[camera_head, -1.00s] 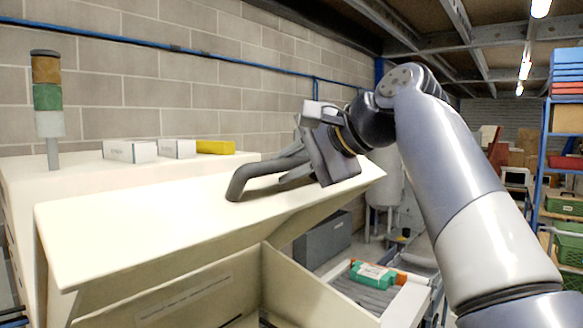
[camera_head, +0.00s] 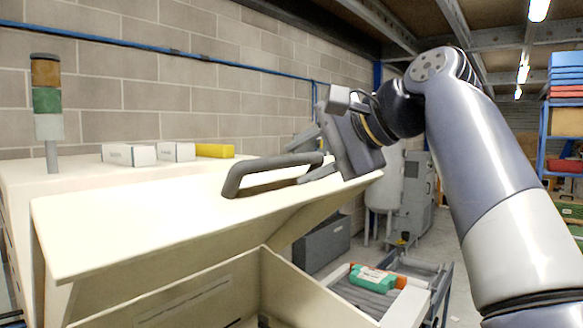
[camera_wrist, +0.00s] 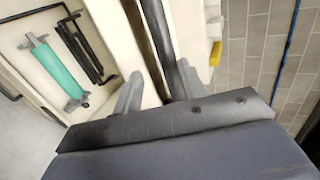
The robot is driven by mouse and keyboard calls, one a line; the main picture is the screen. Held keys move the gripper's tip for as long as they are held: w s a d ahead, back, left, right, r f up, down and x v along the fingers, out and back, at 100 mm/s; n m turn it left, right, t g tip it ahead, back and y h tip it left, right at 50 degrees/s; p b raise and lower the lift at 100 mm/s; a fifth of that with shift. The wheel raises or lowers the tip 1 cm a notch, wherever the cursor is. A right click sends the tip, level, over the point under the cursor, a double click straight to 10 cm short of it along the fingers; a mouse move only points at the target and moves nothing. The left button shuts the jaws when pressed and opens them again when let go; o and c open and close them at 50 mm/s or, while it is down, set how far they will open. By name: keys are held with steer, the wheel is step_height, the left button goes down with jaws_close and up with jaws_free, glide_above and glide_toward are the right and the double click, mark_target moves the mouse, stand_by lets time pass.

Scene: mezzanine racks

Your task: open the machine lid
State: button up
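The machine lid (camera_head: 130,218) is a cream panel, raised and tilted above the open machine body (camera_head: 275,285). A dark grey bar handle (camera_head: 262,174) stands on its upper face; the handle also shows in the wrist view (camera_wrist: 185,78). My gripper (camera_head: 312,156) is at the handle's right end, with its fingers spread and one on each side of the bar. In the wrist view my gripper (camera_wrist: 155,92) shows its two grey fingertips apart. I cannot tell whether either finger touches the bar.
A signal tower (camera_head: 46,105), white boxes (camera_head: 130,154) and a yellow item (camera_head: 215,150) stand on the machine top by the block wall. A tray with a green item (camera_head: 371,278) is at lower right. Blue shelving (camera_head: 548,130) stands farther right.

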steer(key=v, duration=0.7)
steer(key=shift+c, duration=0.3)
